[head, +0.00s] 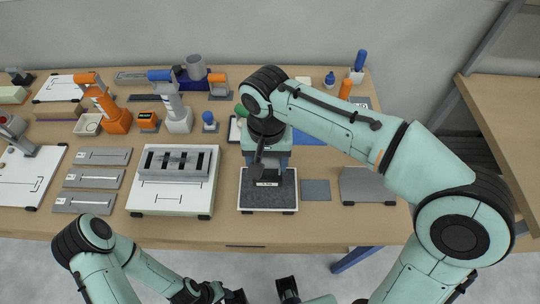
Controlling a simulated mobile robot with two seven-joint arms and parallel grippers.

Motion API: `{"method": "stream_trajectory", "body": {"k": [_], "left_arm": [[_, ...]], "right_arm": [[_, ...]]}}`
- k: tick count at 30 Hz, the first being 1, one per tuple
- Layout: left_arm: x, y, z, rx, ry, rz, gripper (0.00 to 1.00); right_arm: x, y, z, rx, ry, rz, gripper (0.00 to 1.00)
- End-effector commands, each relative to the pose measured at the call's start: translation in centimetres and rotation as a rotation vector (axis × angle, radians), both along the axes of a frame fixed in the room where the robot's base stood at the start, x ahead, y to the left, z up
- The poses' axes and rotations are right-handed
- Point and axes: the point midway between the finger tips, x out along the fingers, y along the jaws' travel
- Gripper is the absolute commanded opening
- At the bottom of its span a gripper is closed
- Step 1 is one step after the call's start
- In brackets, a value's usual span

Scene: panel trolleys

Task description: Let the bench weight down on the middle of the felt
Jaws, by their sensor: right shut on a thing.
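My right gripper (268,174) points down over the dark grey felt (255,200), which lies in a pale-edged tray near the front of the bench. The gripper is shut on the bench weight (269,184), a small dark block with a pale label, mostly hidden by the gripper. The weight is around the middle of the felt from left to right; I cannot tell whether it touches the felt. My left gripper (236,296) is at the bottom edge, below the bench front, partly cut off; its jaws cannot be made out.
A white board with a slotted grey block (172,163) stands left of the felt. A small grey plate (316,190) and a larger grey plate (367,185) lie to its right. Orange and blue-handled clamps (178,108) stand behind. The bench's front strip is clear.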

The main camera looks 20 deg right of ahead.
Motion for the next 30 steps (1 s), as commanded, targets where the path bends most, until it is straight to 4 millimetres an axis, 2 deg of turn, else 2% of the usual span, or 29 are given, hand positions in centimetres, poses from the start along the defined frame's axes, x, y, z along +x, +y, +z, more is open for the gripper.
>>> {"method": "stream_trajectory", "body": {"k": [16,30], "left_arm": [[0.2,0.0,0.4,0.0,-0.002,0.0,0.43],[-0.5,0.0,-1.3,0.0,0.006,0.0,0.43]], "right_arm": [[0.0,0.0,0.2,0.002,-0.004,0.0,0.0],[0.0,0.0,-2.2,0.002,-0.003,0.0,0.0]]}}
